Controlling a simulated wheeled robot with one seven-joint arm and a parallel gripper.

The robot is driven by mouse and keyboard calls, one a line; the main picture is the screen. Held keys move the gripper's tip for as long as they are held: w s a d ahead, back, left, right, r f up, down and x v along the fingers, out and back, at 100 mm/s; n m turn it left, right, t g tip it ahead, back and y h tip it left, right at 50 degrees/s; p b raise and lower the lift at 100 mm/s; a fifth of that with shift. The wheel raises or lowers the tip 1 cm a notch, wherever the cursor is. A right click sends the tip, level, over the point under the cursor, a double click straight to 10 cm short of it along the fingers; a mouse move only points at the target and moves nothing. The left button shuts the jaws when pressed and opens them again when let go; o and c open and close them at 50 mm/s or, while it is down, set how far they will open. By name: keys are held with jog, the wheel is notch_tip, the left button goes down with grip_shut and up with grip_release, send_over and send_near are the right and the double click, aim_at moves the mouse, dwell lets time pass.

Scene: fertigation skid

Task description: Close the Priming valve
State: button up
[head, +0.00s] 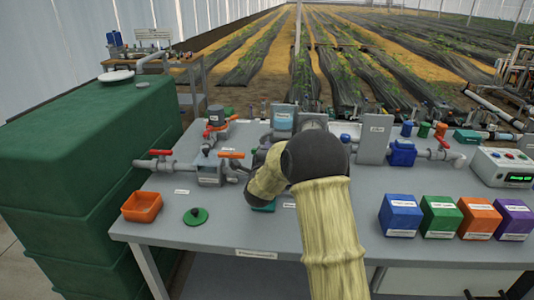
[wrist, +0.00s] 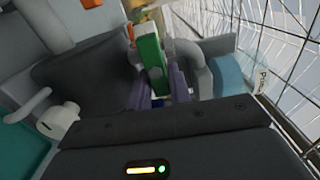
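In the wrist view, a green handle-like part (wrist: 151,50) stands between the two purple fingers of my gripper (wrist: 158,88). The fingers are apart, one on each side of its lower end. I cannot tell whether they press on it. A white label (wrist: 262,82) starting with "Pri" shows at the right, beside a light blue cylinder (wrist: 228,76). The label is cut off by its angle. In the head view, my arm hides my gripper, and I cannot make out the Priming valve there.
Grey pipework with red-handled valves (head: 161,153) stands on the grey bench (head: 230,225). An orange bin (head: 142,206) and a green disc (head: 195,216) lie front left. Coloured boxes (head: 400,215) and a control box (head: 505,167) are right. A green tank (head: 85,150) stands left.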

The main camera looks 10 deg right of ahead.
jog(key=o, duration=0.3)
jog(key=b+v, duration=0.1)
jog(key=v, duration=1.6)
jog(key=shift+s, duration=0.15)
